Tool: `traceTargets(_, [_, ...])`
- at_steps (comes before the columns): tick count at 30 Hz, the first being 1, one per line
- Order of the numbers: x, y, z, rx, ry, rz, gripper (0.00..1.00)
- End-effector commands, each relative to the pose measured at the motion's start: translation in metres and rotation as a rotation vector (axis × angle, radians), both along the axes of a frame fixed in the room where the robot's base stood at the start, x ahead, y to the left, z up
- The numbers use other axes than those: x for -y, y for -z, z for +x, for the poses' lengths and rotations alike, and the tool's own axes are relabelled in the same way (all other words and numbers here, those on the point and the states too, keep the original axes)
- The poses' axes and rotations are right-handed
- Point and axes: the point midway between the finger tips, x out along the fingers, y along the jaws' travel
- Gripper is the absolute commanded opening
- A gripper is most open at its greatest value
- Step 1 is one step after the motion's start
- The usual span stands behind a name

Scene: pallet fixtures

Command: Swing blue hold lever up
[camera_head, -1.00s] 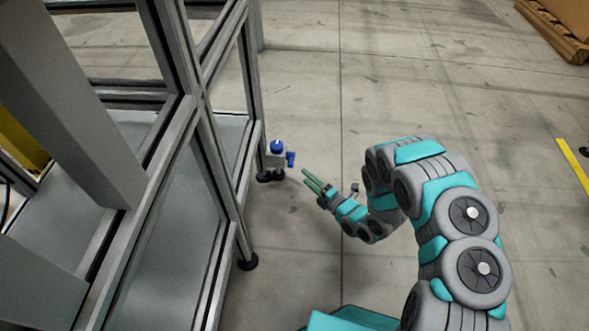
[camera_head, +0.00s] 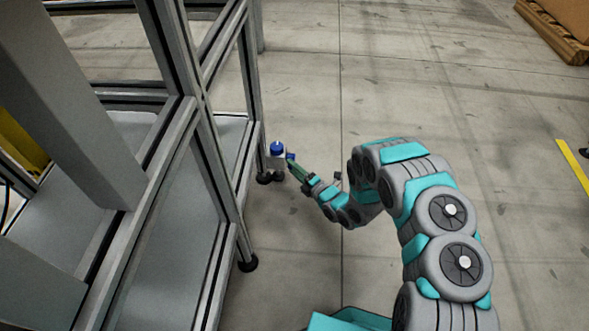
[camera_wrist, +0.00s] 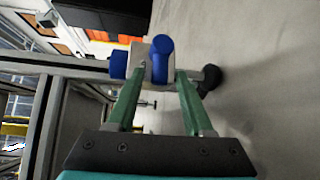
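The blue hold lever (camera_head: 290,157) sticks out from the side of a small grey fixture by the metal frame's post. In the wrist view the lever (camera_wrist: 162,52) is a rounded blue bar in front of a pale grey block (camera_wrist: 140,58). My gripper (camera_head: 296,167) is at the lever in the head view and partly covers the fixture. In the wrist view my gripper (camera_wrist: 160,76) is open, with one green finger on each side of the lever. A gap shows beside the lever; contact cannot be told.
A second blue part, a round knob (camera_head: 277,147), tops the fixture and shows in the wrist view (camera_wrist: 118,65). The metal frame (camera_head: 205,130) stands close on the left, with a black foot (camera_head: 248,264).

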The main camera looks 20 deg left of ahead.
Motion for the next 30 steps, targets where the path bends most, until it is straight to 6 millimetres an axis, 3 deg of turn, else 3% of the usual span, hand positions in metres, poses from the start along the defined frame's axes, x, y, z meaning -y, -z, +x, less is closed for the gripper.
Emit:
traceTargets(2, [0.0001,0.0000,0.0000,0.000,0.000,0.000,0.41])
traceTargets(13, [0.0003,0.0003,0.0001,-0.001,0.000,-0.001,0.00])
traceTargets(30, [0.0007,-0.0021,0.0001,-0.039,0.001,-0.012,0.00])
